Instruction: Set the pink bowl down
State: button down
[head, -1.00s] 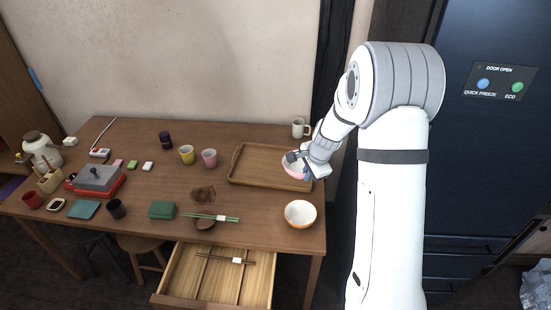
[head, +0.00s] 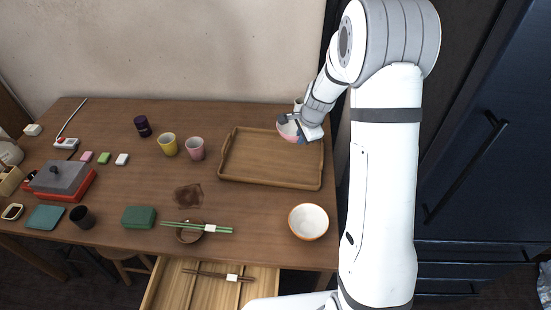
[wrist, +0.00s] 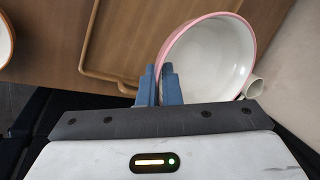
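The pink bowl (head: 288,131) is white inside with a pink rim. It shows at the back right of the wooden tray (head: 235,170), partly hidden by my gripper (head: 303,138). In the wrist view the bowl (wrist: 215,55) has its open side towards the camera and overlaps the tray's edge. My two blue fingertips (wrist: 158,82) are close together, with the bowl's rim between them. I cannot tell how high the bowl is above the tray or table.
A light mug (head: 298,104) stands just behind the bowl. A white bowl with an orange rim (head: 308,222) is at the table's front right. Pink (head: 195,148) and yellow (head: 168,144) cups stand left of the tray. The tray's middle is bare. A drawer (head: 205,285) is open in front.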

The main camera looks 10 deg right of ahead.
jog(key=shift+b+x, duration=0.5)
jog(key=shift+x, duration=0.65)
notch_tip(320, 180, down, 10)
jog(key=shift+d+r+b, duration=0.2)
jog(key=shift+b, duration=0.55)
jog(key=shift+f, duration=0.2)
jog(key=c, duration=1.6)
grip_release()
jog(key=shift+r, duration=0.1)
